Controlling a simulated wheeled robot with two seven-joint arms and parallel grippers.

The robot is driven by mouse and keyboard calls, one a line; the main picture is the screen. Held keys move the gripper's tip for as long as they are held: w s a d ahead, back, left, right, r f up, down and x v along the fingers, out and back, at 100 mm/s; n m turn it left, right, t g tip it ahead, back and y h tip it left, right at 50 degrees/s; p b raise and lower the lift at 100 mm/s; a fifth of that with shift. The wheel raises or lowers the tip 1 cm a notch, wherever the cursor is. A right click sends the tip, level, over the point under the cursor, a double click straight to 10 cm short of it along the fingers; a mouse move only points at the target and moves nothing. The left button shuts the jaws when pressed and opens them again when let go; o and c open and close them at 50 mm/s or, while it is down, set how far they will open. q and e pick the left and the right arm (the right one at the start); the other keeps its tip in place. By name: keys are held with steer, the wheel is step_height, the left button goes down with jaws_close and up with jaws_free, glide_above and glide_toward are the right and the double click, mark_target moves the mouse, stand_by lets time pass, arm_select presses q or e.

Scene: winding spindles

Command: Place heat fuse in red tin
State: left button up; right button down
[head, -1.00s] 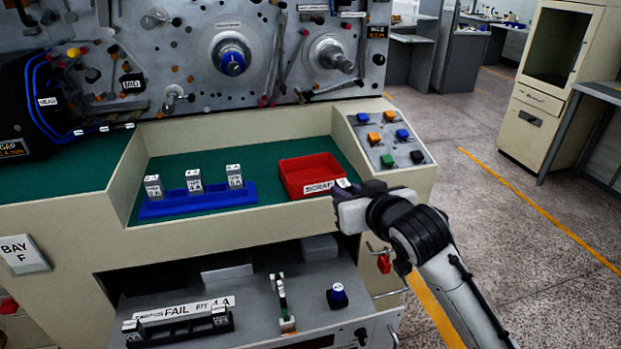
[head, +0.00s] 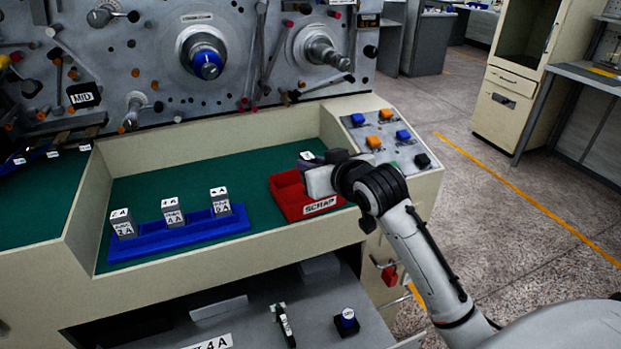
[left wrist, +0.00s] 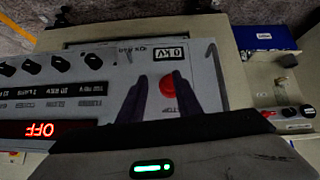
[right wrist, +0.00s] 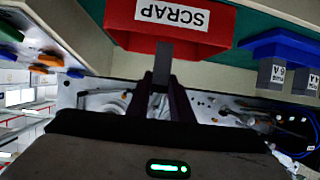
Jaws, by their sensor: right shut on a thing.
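The red tin (head: 285,208), labelled SCRAP, stands on the green work surface to the right of the blue rack. My right gripper (head: 313,170) is at the tin's right part, above its rim in the head view. It is shut on a small grey block with a white top label (head: 307,155), taken to be the heat fuse; its lettering is unreadable. In the right wrist view the grey block (right wrist: 163,62) sits between the fingertips, overlapping the edge of the red tin (right wrist: 140,42). My left gripper (left wrist: 168,90) is open and empty, with a red button behind it.
A blue rack (head: 150,248) holds three labelled grey blocks (head: 173,212). A button panel (head: 385,135) is right of the tin. Below, an open drawer (head: 255,318) holds several items. The machine face (head: 150,60) has projecting spindles behind.

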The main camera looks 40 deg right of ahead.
steer(key=shift+f, duration=1.85)
steer(key=c, duration=1.6)
jaws_free()
steer(key=shift+r, duration=0.15)
steer(key=v, duration=1.2)
